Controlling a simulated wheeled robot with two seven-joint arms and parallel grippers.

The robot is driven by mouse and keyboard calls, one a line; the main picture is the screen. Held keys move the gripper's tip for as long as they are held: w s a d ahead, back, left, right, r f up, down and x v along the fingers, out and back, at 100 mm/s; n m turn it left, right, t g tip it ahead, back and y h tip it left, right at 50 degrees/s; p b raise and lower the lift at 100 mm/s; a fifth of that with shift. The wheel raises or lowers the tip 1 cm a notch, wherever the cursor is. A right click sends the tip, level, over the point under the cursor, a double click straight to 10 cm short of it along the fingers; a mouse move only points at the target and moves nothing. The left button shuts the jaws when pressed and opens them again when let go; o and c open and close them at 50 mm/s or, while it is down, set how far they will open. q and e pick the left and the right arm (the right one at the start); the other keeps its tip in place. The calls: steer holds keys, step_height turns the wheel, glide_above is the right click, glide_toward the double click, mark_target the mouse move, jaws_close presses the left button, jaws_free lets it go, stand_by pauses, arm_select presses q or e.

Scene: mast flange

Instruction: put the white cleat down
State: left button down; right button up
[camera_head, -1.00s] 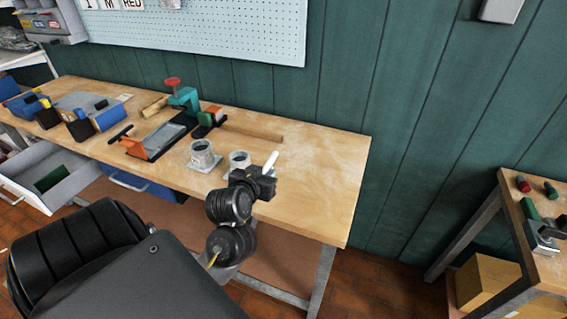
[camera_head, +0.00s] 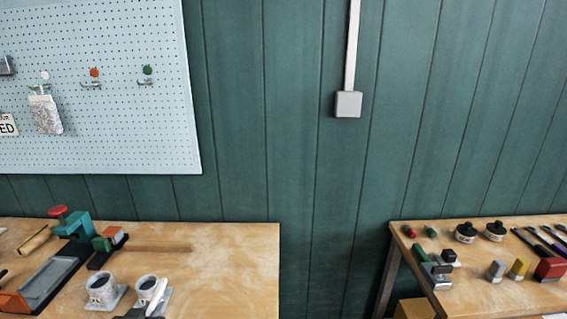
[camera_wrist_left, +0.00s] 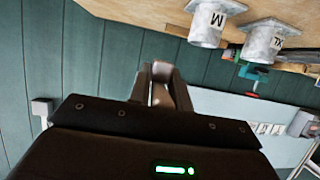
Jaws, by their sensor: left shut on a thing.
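The white cleat (camera_head: 158,294) is a slim pale bar at the bottom of the head view, just in front of the right-hand grey labelled cup (camera_head: 147,284). My left gripper (camera_head: 145,311) is shut on it, mostly cut off by the lower frame edge. In the left wrist view the cleat (camera_wrist_left: 162,73) shows between the two dark fingers, in shade, and looks clear of any surface. The other grey cup (camera_head: 101,291) stands to the left; in the wrist view the cups carry the labels M (camera_wrist_left: 206,22) and XL (camera_wrist_left: 267,42). My right gripper is not in view.
The left workbench (camera_head: 235,265) has bare wood right of the cups. A teal press (camera_head: 72,228) and an orange-edged tray (camera_head: 45,283) stand left. A pegboard (camera_head: 110,130) hangs behind. A second bench (camera_head: 460,285) at right carries several small parts, with a gap between benches.

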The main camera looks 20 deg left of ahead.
arm_select(q)
steer(key=shift+w+d, duration=0.35)
steer(key=shift+w, duration=0.05)
steer(key=w+d+r+m+h, duration=0.2)
steer(key=w+d+r, duration=0.6)
steer(key=d, duration=0.2)
steer(key=w+d+r+m+t+h, duration=0.1)
steer(key=w+d+r+m+h, duration=0.1)
steer(key=w+d+r, duration=0.6)
steer(key=d+r+h+b, duration=0.1)
steer(key=d, duration=0.1)
steer(key=shift+w+d+r, duration=0.2)
steer(key=shift+w+d, duration=0.15)
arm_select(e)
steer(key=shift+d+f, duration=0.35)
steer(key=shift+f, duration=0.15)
